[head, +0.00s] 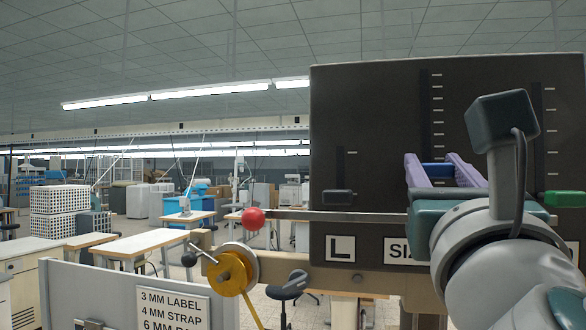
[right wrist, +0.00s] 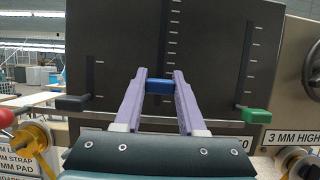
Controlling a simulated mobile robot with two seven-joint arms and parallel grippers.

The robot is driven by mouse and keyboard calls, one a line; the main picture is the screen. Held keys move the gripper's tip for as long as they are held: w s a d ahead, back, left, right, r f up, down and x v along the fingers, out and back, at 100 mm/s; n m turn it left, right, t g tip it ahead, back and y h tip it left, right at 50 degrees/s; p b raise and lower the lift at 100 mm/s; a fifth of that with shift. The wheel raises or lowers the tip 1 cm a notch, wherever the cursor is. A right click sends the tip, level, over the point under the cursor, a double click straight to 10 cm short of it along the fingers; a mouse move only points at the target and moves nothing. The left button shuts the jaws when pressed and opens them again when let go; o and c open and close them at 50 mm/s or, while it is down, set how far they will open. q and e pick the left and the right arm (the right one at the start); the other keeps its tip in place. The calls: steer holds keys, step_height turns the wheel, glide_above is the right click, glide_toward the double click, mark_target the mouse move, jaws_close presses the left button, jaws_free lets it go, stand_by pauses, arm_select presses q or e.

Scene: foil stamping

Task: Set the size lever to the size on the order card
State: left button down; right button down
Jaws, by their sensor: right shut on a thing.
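A dark upright panel (head: 370,110) carries several vertical slots with white scale marks. My right gripper (head: 432,162) has its purple fingers shut on the blue lever knob (right wrist: 160,86) in the middle slot (right wrist: 164,40). The knob also shows between the fingers in the head view (head: 436,169). It sits low on its scale, with several marks above it. A plate beginning "SIZ" (head: 398,251) is below this slot, partly hidden by my arm. I cannot identify an order card. My left gripper is not in view.
A dark knob (head: 337,197) is in the left slot above an "L" plate (head: 340,248). A green knob (right wrist: 256,115) is at the right slot. A red ball (head: 253,219) and yellow wheel (head: 232,280) stand left. A sign (head: 173,310) lists label and strap sizes.

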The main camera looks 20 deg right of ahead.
mark_target(426, 128)
step_height(426, 128, up, 3)
steer(key=p, duration=0.2)
steer(key=shift+p, duration=0.4)
steer(key=shift+f, duration=0.15)
steer(key=shift+c, duration=2.4)
jaws_free()
